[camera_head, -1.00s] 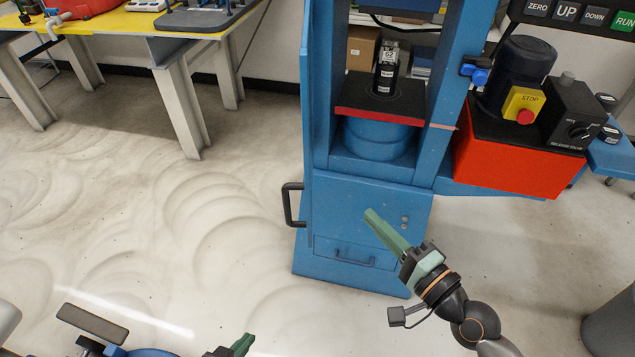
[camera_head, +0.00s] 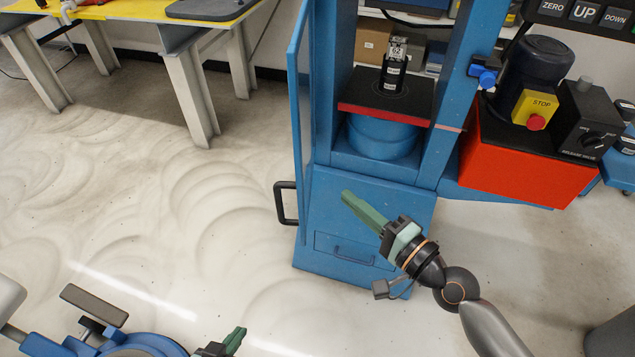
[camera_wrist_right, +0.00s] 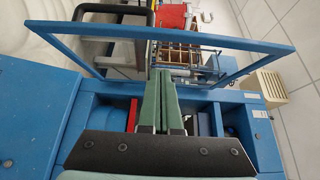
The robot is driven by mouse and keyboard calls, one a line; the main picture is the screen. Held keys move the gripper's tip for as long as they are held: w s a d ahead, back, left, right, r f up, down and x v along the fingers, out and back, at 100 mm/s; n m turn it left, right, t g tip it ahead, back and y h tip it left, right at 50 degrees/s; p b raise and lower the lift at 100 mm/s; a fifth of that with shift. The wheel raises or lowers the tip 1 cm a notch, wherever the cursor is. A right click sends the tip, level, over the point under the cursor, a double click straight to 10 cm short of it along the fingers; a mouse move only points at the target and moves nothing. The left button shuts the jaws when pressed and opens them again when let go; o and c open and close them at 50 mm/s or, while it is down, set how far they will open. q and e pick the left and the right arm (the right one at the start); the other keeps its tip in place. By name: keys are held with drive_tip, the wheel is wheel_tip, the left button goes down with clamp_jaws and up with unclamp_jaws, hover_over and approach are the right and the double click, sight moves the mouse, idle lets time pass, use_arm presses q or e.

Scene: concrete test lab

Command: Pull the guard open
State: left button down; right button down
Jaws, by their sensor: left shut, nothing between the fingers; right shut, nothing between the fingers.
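The guard (camera_head: 300,110) is a blue frame on the left side of the blue press (camera_head: 455,90). It stands nearly edge-on, swung out from the press front, which is uncovered. Its black handle (camera_head: 277,203) sticks out to the left at the lower end. My right gripper (camera_head: 345,195) is shut and empty in front of the press's lower cabinet, right of the handle and apart from it. In the wrist view its fingers (camera_wrist_right: 158,78) overlap the guard frame (camera_wrist_right: 215,40); contact cannot be told. My left gripper (camera_head: 238,335) is shut and empty at the bottom edge.
A specimen (camera_head: 394,65) stands on the press's red-edged plate (camera_head: 385,112). A red box (camera_head: 515,165) with a stop button is on the right. A yellow-topped table (camera_head: 130,10) stands back left. The floor left of the press is clear.

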use_arm(q)
drive_tip(key=shift+r+p, duration=0.85)
drive_tip(key=shift+r, duration=0.2)
use_arm(e)
drive_tip(key=w+a, duration=0.3)
drive_tip(key=a, duration=0.3)
drive_tip(key=shift+a, duration=0.3)
